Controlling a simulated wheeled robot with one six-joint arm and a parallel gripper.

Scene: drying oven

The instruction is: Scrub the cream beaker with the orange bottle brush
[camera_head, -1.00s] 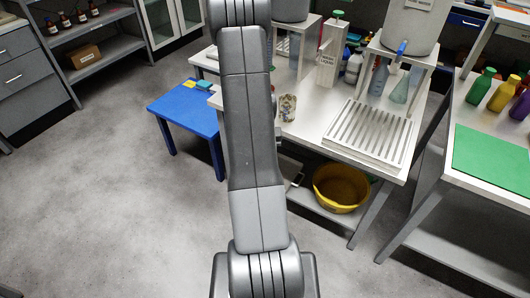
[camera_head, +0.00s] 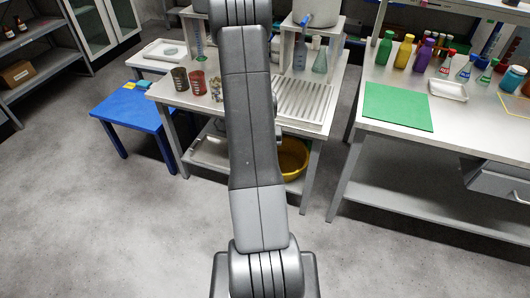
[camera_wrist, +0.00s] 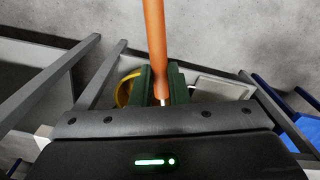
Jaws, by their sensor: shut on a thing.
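The orange bottle brush (camera_wrist: 154,40) shows in the wrist view as an orange handle running up from between my fingers. My gripper (camera_wrist: 162,85) is shut on it. The brush's bristle end is not in view. In the head view a cream patterned beaker (camera_head: 216,89) stands on the white table, partly hidden by the left edge of my arm. A dark brown beaker (camera_head: 180,79) and a red beaker (camera_head: 198,83) stand to its left. My gripper and the brush are hidden behind my arm in the head view.
A white drying rack (camera_head: 304,101) lies on the table right of my arm, with a yellow basin (camera_head: 293,158) below. A blue table (camera_head: 135,105) stands at left. Another bench with a green mat (camera_head: 397,106) and several bottles stands at right. The floor in front is clear.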

